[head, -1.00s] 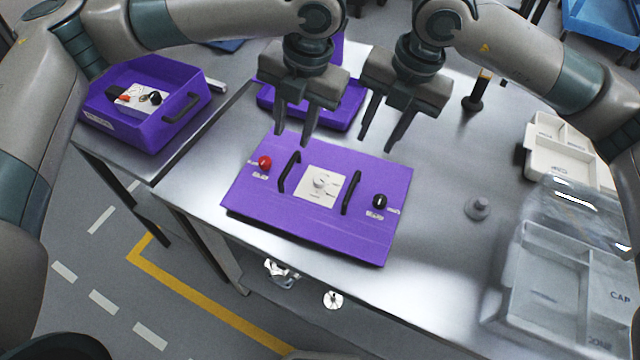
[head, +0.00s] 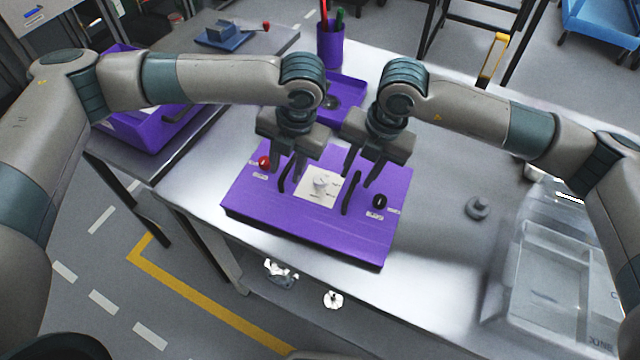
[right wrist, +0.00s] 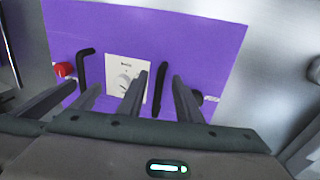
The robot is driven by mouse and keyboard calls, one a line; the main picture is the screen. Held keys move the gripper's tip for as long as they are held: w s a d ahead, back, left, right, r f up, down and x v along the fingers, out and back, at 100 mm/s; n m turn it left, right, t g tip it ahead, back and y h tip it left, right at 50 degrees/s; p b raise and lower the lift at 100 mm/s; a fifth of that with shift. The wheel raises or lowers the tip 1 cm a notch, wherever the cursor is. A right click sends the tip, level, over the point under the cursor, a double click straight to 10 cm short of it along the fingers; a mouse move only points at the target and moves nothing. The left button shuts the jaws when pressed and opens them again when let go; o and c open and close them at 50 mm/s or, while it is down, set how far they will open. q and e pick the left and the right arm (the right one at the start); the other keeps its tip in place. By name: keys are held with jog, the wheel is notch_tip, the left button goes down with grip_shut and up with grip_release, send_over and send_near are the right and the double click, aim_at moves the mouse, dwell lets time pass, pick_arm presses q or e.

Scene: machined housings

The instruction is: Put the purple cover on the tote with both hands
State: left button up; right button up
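The purple cover (head: 310,228) lies flat on the metal table. It has a left black handle (head: 286,174), a right black handle (head: 350,194), a red knob (head: 264,163), a black knob (head: 380,202) and a white dial plate (head: 320,184). The purple tote (head: 150,128) is on the side table at left, partly hidden by my left arm. My left gripper (head: 287,166) is open over the left handle, a finger on either side. My right gripper (head: 360,172) is open over the right handle; the right wrist view shows that handle (right wrist: 162,88) between its fingers.
A purple tray (head: 345,88) and a purple pen cup (head: 331,46) stand behind the grippers. A grey knobbed piece (head: 477,207) sits right of the cover. A clear-grey bin (head: 560,280) occupies the table's right end. A gap separates the two tables.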

pick_arm(q)
grip_shut()
pick_arm(e)
grip_shut()
pick_arm(q)
jog(key=shift+r, duration=0.1)
pick_arm(e)
jog(key=shift+r, duration=0.1)
